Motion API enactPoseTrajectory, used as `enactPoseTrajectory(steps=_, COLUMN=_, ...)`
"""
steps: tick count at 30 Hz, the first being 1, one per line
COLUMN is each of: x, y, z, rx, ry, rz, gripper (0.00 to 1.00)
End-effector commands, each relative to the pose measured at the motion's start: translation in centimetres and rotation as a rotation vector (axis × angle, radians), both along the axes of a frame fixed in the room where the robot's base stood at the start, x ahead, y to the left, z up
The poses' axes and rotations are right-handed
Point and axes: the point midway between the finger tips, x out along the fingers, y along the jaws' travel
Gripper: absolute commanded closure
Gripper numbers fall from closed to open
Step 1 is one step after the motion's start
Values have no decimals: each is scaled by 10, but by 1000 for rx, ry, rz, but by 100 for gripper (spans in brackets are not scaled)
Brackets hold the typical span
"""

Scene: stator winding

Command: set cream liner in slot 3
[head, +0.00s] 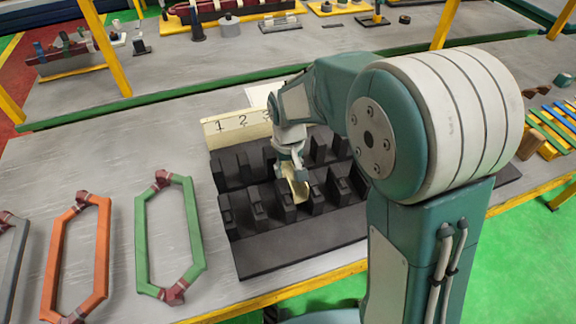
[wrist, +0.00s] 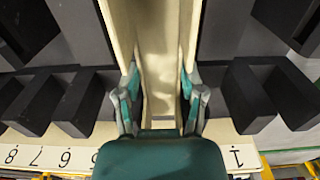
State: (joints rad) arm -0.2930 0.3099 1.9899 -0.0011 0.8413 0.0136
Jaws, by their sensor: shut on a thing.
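The cream liner (wrist: 158,55) is a long U-shaped channel. In the wrist view it runs away from me between the two fingers of my gripper (wrist: 160,88), which is shut on it. In the head view the liner (head: 298,190) shows as a short cream piece below my gripper (head: 291,172), over the middle of the dark slotted block (head: 290,252). Dark teeth stand on both sides of it. I cannot tell how deep the liner sits or whether it touches the block. Slot 3's mark and opening are largely hidden by my arm.
A cream number strip (head: 232,124) runs along the block's back edge; its 1 and 2 are readable. Green (head: 168,236), orange (head: 75,255) and grey coils lie left of the block. Coloured strips (head: 556,125) lie at the right. Bare table lies behind the coils.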

Motion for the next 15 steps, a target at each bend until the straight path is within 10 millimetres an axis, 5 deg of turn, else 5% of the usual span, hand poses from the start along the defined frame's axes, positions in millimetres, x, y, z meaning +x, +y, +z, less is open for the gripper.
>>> enactPoseTrajectory(steps=15, x=0, y=0, z=-13, rx=0, ry=0, rz=0, gripper=75)
